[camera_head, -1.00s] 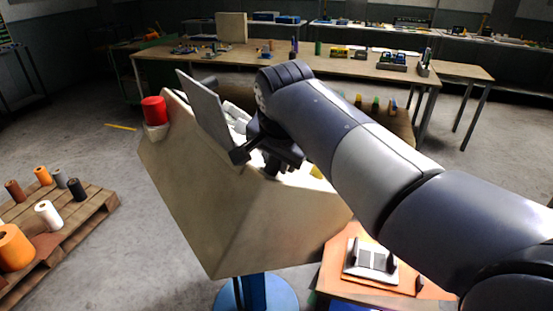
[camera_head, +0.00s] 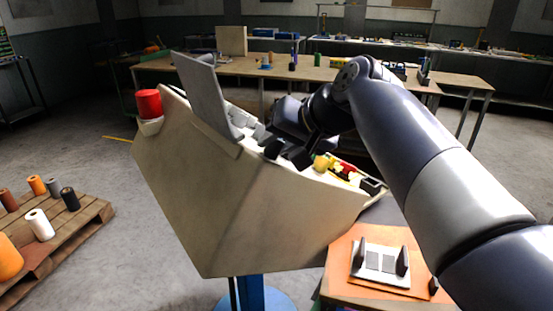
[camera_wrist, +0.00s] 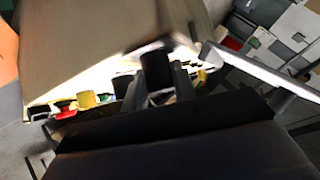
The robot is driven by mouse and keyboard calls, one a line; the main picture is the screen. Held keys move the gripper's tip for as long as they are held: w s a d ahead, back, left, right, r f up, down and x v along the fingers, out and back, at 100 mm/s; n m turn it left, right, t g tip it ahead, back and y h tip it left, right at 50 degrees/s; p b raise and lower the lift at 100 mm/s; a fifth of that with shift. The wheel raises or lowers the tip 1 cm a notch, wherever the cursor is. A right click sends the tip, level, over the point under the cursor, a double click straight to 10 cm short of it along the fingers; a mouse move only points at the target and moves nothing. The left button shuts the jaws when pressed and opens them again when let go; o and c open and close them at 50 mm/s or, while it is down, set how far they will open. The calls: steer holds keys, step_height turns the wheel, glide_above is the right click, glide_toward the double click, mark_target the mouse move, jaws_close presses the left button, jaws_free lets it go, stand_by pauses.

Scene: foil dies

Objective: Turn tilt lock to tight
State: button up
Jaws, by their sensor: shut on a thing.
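My gripper (camera_head: 288,152) is over the sloping top of a beige console (camera_head: 200,190) in the head view. In the wrist view my gripper (camera_wrist: 168,85) is shut on a dark round knob (camera_wrist: 157,60), which may be the tilt lock. No label is readable, so I cannot tell its setting. A grey upright plate (camera_head: 203,95) stands on the console to the left of my gripper. A yellow knob (camera_head: 321,163) and a red control (camera_head: 345,168) sit to the right of it.
A red button (camera_head: 149,103) is on the console's left end. An orange-topped table (camera_head: 340,262) with a small fixture is at the lower right. A pallet (camera_head: 75,232) with rolls lies at the left. Workbenches (camera_head: 180,63) stand behind, with open floor between.

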steer(key=n+y+b, duration=0.1)
steer(key=b, duration=0.1)
steer(key=n+g+y+b, duration=0.1)
steer(key=n+y+b, duration=0.2)
steer(key=n+b, duration=0.1)
steer(key=shift+w+d+f+y, duration=0.1)
steer(key=shift+f+y, duration=0.25)
steer(key=shift+y, duration=0.05)
steer(key=shift+r+n+g+y+b, duration=0.2)
steer(key=shift+n+g+y+b, duration=1.25)
steer(key=shift+n, duration=0.95)
steer(key=shift+g+y, duration=0.25)
steer(key=shift+g, duration=0.2)
steer(key=o, duration=1)
steer(key=shift+r, duration=0.1)
steer(key=p+v, duration=0.1)
steer(key=v, duration=0.9)
steer(key=shift+d+r, duration=0.1)
steer(key=shift+d, duration=0.25)
